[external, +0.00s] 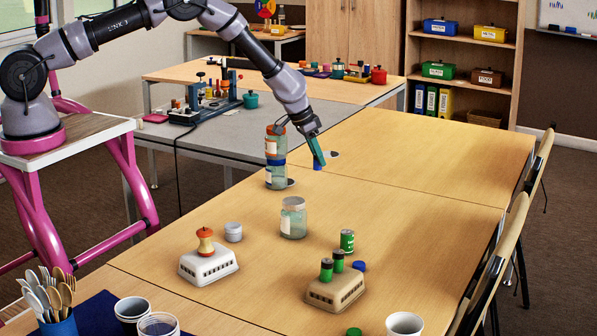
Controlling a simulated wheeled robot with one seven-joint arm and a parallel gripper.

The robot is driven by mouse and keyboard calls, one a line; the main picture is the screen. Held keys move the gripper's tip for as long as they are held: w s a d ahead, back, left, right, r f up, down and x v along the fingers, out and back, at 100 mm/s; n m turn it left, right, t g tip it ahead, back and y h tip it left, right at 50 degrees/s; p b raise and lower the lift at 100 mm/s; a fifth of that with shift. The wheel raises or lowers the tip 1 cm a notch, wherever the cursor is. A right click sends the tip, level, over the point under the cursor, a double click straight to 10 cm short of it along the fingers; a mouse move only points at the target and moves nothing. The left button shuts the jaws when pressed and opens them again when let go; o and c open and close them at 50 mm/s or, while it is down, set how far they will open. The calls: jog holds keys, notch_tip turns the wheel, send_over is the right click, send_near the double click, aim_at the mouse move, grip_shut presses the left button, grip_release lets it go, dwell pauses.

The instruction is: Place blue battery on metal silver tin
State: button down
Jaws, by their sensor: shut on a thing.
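My gripper (316,150) points down over the far part of the long wooden table, with teal fingers. It is shut on a small blue object (318,164), which looks like the blue battery; the fingers hide part of it. Whether it touches the table is hard to tell. A small pale round thing with a dark spot (334,154) lies just right of the gripper, too small to identify. A short silver-grey tin (233,231) stands nearer the camera, left of the open glass jar (293,218), well away from my gripper.
Stacked jars (276,145) stand just left of my gripper. A white block (208,263) bears an orange-and-cream object; a tan block (334,291) holds green batteries. A green can (347,240) and blue lid (359,266) are nearby. The table's right side is clear.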

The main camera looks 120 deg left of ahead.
jog(key=shift+r, duration=0.8)
jog(key=shift+w+d+r, duration=0.1)
jog(key=shift+w+d, duration=0.05)
jog(key=shift+d, duration=0.2)
jog(key=d+r+n, duration=0.1)
jog(key=d+r, duration=0.1)
jog(key=d, duration=2.4)
jog(key=n, duration=0.1)
send_over(233, 225)
notch_tip(233, 225, down, 3)
jog(key=shift+f+g, duration=0.15)
jog(key=shift+g, duration=0.25)
jog(key=shift+f, duration=2.35)
jog(key=shift+f, duration=0.1)
